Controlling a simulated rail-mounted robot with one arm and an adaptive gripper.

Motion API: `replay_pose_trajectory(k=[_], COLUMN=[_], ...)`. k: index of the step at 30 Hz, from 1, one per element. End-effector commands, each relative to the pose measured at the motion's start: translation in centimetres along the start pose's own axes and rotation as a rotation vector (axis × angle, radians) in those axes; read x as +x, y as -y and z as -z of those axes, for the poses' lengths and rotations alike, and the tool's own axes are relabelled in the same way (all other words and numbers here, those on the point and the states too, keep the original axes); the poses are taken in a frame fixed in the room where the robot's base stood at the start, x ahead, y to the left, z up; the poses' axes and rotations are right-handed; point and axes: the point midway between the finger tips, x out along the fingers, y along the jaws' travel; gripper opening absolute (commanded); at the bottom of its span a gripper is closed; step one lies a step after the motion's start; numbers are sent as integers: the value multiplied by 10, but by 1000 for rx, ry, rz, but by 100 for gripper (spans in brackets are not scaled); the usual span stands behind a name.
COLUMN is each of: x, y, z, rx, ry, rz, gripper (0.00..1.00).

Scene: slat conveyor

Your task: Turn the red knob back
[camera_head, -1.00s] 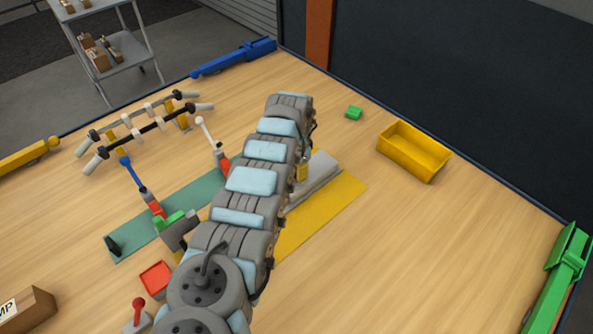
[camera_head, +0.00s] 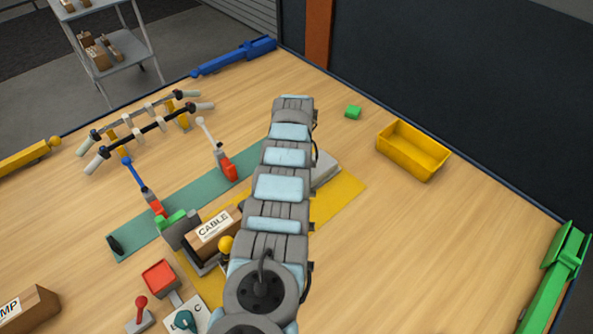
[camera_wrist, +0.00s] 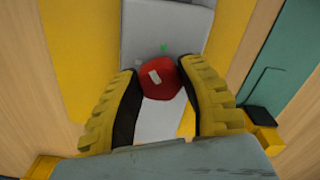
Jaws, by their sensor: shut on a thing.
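In the wrist view the red knob (camera_wrist: 164,88) sits on a light grey housing (camera_wrist: 165,22), with a pale mark on its top. A small green mark shows on the housing just beyond it. My gripper (camera_wrist: 160,72) has its two yellow ridged fingers on either side of the knob, shut on it. In the head view my arm hides the knob and the gripper; only part of the grey housing (camera_head: 325,168) shows beside the arm, on a yellow mat (camera_head: 341,199).
A CABLE carton (camera_head: 214,232) lies left of my arm, near a yellow ball-topped lever (camera_head: 226,244).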

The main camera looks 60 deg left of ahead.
Motion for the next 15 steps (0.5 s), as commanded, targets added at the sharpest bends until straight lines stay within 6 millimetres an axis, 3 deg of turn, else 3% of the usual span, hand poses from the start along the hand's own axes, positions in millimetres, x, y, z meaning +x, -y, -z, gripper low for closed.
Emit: replay_pose_trajectory(k=[15], x=[5], y=[-3], z=[1], rx=[-488], ry=[0], rz=[-1], gripper=[5])
